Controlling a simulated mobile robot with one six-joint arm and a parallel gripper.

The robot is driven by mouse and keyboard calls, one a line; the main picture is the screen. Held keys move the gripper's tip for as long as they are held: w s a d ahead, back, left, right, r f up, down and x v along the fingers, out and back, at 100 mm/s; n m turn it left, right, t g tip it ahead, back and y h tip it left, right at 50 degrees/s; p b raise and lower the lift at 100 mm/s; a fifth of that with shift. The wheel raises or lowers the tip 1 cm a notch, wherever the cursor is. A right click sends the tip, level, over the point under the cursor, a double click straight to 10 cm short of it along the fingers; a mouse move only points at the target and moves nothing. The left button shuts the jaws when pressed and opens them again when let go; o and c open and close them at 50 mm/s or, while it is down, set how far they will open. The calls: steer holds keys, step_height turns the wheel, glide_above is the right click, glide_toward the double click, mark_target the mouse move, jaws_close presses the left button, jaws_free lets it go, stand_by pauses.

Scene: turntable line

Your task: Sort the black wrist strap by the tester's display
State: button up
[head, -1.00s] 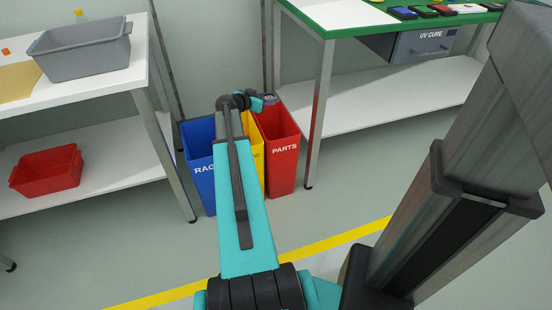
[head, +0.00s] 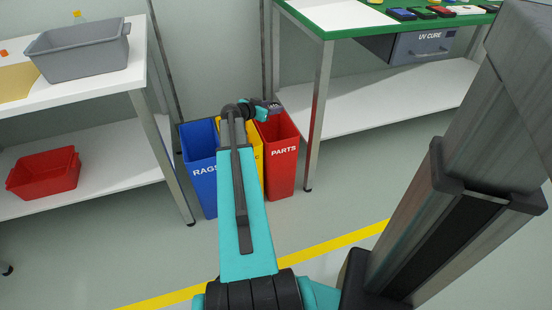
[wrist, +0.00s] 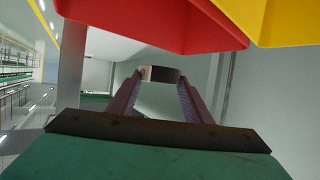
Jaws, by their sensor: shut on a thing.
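My gripper (head: 276,105) is at the far end of my arm, at the back of the red PARTS bin's mouth in the head view. In the wrist view my gripper (wrist: 158,85) has its two fingers shut on a dark curved band, the black wrist strap (wrist: 160,74), held at the fingertips. The strap is too small to make out in the head view. The red PARTS bin (head: 282,165) stands right of a yellow bin (head: 257,160), mostly hidden by my arm, and a blue RAGS bin (head: 204,185). The tester's display is not in view.
A white bench (head: 128,80) with a grey tub (head: 80,52) stands left, with a red crate (head: 45,175) on its lower shelf. A green-edged bench (head: 340,30) with a UV CURE drawer (head: 425,47) stands right, its leg beside the red bin. A yellow line (head: 330,240) crosses the open floor.

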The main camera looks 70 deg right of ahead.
steer(key=shift+f, duration=2.6)
steer(key=o, duration=1.2)
steer(key=shift+a, duration=0.1)
steer(key=p+v, duration=0.2)
steer(key=v, duration=1.1)
steer(key=shift+a+r, duration=0.2)
steer(key=shift+a, duration=0.1)
